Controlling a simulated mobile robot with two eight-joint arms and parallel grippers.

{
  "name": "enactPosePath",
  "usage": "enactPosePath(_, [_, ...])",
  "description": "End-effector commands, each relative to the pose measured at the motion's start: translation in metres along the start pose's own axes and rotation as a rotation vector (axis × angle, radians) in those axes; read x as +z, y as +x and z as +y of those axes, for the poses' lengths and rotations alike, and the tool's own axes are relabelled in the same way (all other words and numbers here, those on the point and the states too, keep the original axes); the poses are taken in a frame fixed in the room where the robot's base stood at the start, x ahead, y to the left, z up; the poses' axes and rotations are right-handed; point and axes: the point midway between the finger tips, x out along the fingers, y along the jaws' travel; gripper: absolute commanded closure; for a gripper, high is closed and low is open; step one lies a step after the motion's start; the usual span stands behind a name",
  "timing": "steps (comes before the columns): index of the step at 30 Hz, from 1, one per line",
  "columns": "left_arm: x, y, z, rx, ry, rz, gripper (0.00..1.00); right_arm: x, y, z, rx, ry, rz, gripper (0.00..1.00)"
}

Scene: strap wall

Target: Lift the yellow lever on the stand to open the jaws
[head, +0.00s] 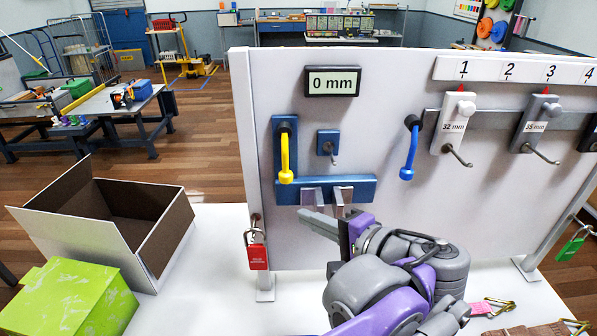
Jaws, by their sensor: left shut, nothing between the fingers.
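The yellow lever (286,160) hangs straight down from a dark pivot on a blue plate at the left of the upright white panel. Below it is a blue bar (358,190) with two grey jaws (312,196) under it; they look close together. The display (332,82) above reads 0 mm. My left gripper (304,214) is shut and empty. Its fingers point left, just below the jaws in the picture and lower right of the lever, apart from the lever. Whether they touch the jaws I cannot tell. My right gripper is not in view.
A blue lever (409,152) hangs right of the jaws, beside a rail with numbered grey units (454,124). A red padlock (257,250) hangs at the panel's left edge. An open box (95,245) and a green box (70,300) stand left on the white table.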

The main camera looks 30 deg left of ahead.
Motion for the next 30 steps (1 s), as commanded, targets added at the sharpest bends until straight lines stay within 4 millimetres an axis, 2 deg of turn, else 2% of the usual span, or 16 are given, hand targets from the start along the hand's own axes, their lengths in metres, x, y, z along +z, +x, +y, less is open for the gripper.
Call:
enactPosePath(1, [-0.009, -0.015, -0.015, -0.071, -0.013, 0.0, 1.0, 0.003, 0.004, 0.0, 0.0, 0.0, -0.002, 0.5])
enactPosePath(4, [-0.016, -0.038, -0.043, -0.187, -0.047, -0.009, 1.0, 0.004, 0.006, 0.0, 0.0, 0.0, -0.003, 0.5])
enactPosePath(7, [-0.019, -0.053, -0.058, -0.254, -0.073, -0.013, 1.0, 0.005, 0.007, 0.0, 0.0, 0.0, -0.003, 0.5])
enactPosePath(11, [-0.02, -0.06, -0.065, -0.285, -0.087, -0.016, 1.0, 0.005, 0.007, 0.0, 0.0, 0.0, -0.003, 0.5])
enactPosePath(22, [-0.019, -0.054, -0.067, -0.285, -0.087, -0.019, 1.0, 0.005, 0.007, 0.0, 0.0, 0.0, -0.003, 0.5])
enactPosePath(26, [-0.018, -0.039, -0.071, -0.285, -0.087, -0.022, 1.0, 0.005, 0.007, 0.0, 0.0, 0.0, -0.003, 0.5])
enactPosePath(30, [-0.017, -0.013, -0.079, -0.284, -0.087, -0.023, 1.0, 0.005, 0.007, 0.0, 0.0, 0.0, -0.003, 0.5])
